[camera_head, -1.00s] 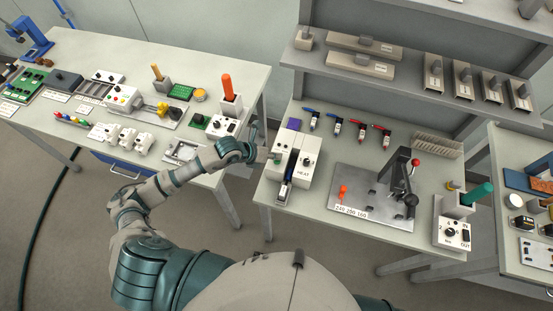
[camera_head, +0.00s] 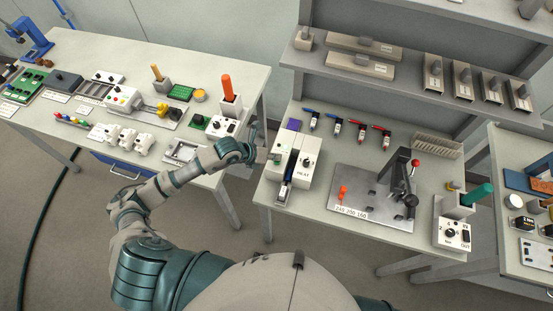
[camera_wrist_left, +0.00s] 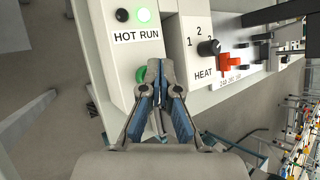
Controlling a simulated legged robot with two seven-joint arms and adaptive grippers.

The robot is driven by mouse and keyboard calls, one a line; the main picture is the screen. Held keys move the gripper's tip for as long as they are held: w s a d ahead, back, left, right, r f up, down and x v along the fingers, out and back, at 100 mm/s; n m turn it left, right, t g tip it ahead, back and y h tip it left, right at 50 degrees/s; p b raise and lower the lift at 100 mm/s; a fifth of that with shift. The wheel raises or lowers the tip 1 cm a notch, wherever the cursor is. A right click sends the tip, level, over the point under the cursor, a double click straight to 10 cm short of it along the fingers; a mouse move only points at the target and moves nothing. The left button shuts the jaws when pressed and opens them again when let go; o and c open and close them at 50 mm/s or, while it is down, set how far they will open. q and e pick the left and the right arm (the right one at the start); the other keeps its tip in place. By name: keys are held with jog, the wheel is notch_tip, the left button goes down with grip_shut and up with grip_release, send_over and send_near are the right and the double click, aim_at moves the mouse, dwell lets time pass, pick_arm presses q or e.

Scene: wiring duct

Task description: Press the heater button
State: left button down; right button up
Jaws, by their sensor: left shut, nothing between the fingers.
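The heater (camera_head: 305,160) is a white box with a dark slot, standing at the left end of the middle table. In the left wrist view its panel shows the label HOT RUN (camera_wrist_left: 137,36), a dark HOT lamp and a brightly lit green RUN lamp (camera_wrist_left: 143,15). A green button (camera_wrist_left: 140,75) sits below the label, partly hidden by my left gripper (camera_wrist_left: 159,66). The gripper is shut and empty, its tips over or right beside the button; I cannot tell if they touch. In the head view the gripper (camera_head: 264,153) is at the heater's left side. My right gripper is out of view.
A selector knob (camera_wrist_left: 208,47) and a red part (camera_wrist_left: 230,63) are near the HEAT label. A metal plate with a lever tool (camera_head: 395,195) lies right of the heater. A gap separates the left table (camera_head: 250,85) from this one.

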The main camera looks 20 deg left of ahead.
pick_arm(q)
jog(key=shift+a+r, duration=0.3)
jog(key=shift+r, duration=0.2)
jog(key=shift+d, duration=0.1)
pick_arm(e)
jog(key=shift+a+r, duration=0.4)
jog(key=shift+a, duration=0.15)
pick_arm(q)
jog(key=shift+r+p, duration=0.2)
jog(key=shift+p, duration=0.15)
notch_tip(320, 180, up, 5)
jog(key=p, duration=0.3)
jog(key=shift+p, duration=0.3)
jog(key=shift+f, duration=0.1)
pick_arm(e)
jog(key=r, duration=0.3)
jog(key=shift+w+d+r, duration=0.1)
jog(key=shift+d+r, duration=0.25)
